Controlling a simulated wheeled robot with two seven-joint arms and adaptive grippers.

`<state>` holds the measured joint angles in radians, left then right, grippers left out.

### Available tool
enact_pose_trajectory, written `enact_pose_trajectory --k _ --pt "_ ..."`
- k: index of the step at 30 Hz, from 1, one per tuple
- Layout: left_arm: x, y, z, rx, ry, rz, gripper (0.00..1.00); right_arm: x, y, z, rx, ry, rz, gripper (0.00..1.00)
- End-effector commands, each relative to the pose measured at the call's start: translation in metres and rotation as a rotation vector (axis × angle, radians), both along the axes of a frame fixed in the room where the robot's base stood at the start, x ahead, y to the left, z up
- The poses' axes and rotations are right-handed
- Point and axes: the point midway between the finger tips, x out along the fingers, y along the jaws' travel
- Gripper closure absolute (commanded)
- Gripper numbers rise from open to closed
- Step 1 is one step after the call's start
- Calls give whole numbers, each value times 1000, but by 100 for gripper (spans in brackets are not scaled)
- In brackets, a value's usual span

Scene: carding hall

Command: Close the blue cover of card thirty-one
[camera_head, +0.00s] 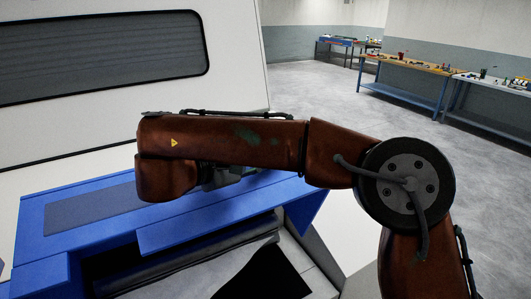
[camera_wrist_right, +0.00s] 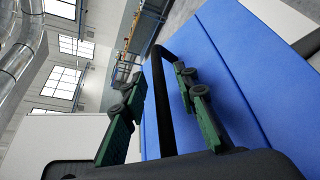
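The blue cover (camera_head: 70,228) is a long panel on the front of the white carding machine (camera_head: 100,30). Under its front lip there is a dark opening with a grey roller-like edge. In the right wrist view the blue cover (camera_wrist_right: 220,60) fills the right side, with a black bar handle (camera_wrist_right: 161,100) along it. My right gripper (camera_wrist_right: 157,76) is open, with its green fingers on either side of the bar and visible gaps to it. In the head view my right forearm crosses over the cover and hides most of the gripper and the handle. My left gripper is not in view.
The machine has a dark ribbed window (camera_head: 100,55) above the cover. Workbenches (camera_head: 410,80) with small tools stand far off along the right wall. The grey floor (camera_head: 310,100) between is clear. In the wrist view, ducts (camera_wrist_right: 20,60) and windows show at left.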

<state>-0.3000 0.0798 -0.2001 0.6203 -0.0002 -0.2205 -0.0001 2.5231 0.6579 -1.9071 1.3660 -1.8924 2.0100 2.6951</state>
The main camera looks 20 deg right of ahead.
Motion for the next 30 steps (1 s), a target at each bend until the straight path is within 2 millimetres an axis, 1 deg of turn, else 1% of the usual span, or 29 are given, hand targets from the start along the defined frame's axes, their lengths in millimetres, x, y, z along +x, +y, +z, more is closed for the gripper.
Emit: enact_pose_trajectory --k 3,15,30 --pt "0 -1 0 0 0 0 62 0 0 0 0 0 0 73" --pt "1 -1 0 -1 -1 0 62 0 1 0 1 0 1 100" --pt "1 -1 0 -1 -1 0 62 0 1 0 1 0 1 100"
